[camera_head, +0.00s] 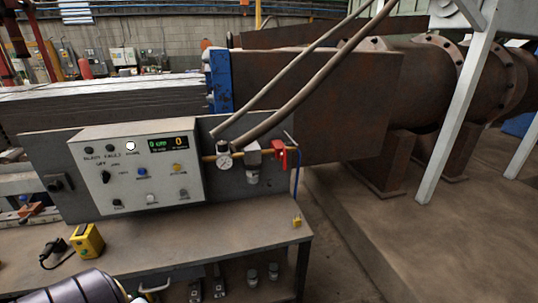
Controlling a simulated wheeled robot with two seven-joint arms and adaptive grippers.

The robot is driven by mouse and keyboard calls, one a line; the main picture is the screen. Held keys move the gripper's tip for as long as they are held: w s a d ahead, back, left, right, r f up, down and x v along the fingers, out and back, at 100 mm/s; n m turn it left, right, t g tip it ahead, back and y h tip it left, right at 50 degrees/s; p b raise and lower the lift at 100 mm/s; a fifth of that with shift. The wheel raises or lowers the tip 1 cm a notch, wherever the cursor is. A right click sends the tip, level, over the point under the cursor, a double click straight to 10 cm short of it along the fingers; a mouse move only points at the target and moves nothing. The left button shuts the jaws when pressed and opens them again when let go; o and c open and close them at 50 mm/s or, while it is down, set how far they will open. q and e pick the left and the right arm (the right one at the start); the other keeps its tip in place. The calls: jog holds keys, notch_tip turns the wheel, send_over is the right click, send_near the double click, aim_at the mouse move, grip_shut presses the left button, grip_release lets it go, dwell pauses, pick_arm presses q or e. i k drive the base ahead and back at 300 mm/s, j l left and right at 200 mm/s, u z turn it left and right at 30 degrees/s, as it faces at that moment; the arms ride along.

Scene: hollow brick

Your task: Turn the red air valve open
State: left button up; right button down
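The red air valve (279,153) sits at the right end of a short brass pipe, on the grey panel right of the control box. Its red part stands out from the pipe; I cannot tell from this view whether it is open or closed. A round white pressure gauge (225,162) is on the same pipe to the left. A blue hose (296,180) runs down to the right of the valve. Neither of my grippers shows, and nothing touches the valve.
A grey control box (136,170) with knobs and a lit display stands left of the valve, above a workbench (190,236). A yellow button box (86,240) and a yellow padlock (296,222) are on the bench. Brown pipes (300,82) slope above the valve. Open floor lies right.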

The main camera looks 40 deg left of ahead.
aim_at(284, 156)
jog(key=i+l+u, duration=0.25)
jog(key=u, duration=0.15)
jog(key=i+l+u, duration=0.2)
jog(key=l+u, duration=0.15)
jog(key=i+l+u, duration=0.15)
jog(key=l+u, duration=0.25)
jog(key=l, duration=0.1)
